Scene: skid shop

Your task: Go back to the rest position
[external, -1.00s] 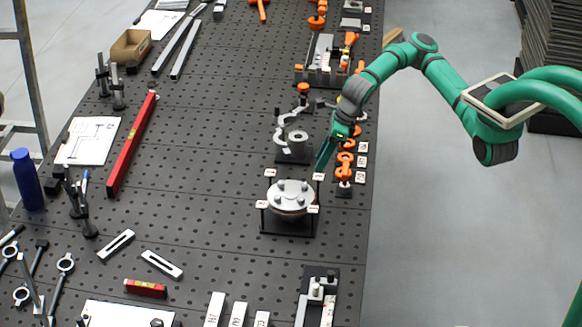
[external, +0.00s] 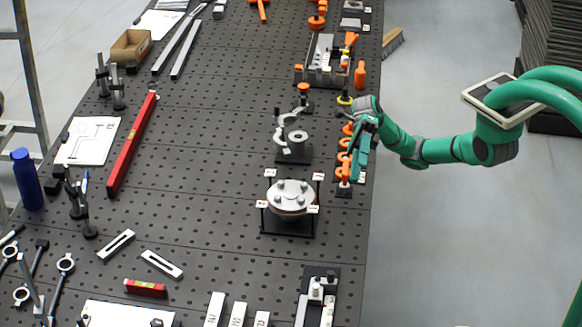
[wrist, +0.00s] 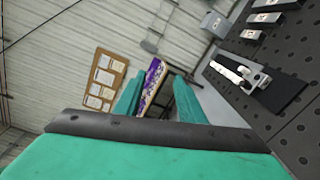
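My gripper (external: 356,172) is at the right edge of the dark perforated table (external: 220,150) in the external view, in front of the row of orange clamps (external: 344,170) and partly hiding them. My arm reaches in from the right, its elbow low over the grey floor. In the wrist view the two teal fingers (wrist: 158,98) stand apart with nothing between them. Behind them is a far wall with a notice board (wrist: 104,78) and a purple banner (wrist: 152,85).
A round metal flange on a black stand (external: 291,197) and a grey hook-shaped part on a base (external: 293,150) stand left of my gripper. A vise-like fixture (external: 322,62) is farther back. Open floor (external: 450,250) lies right of the table.

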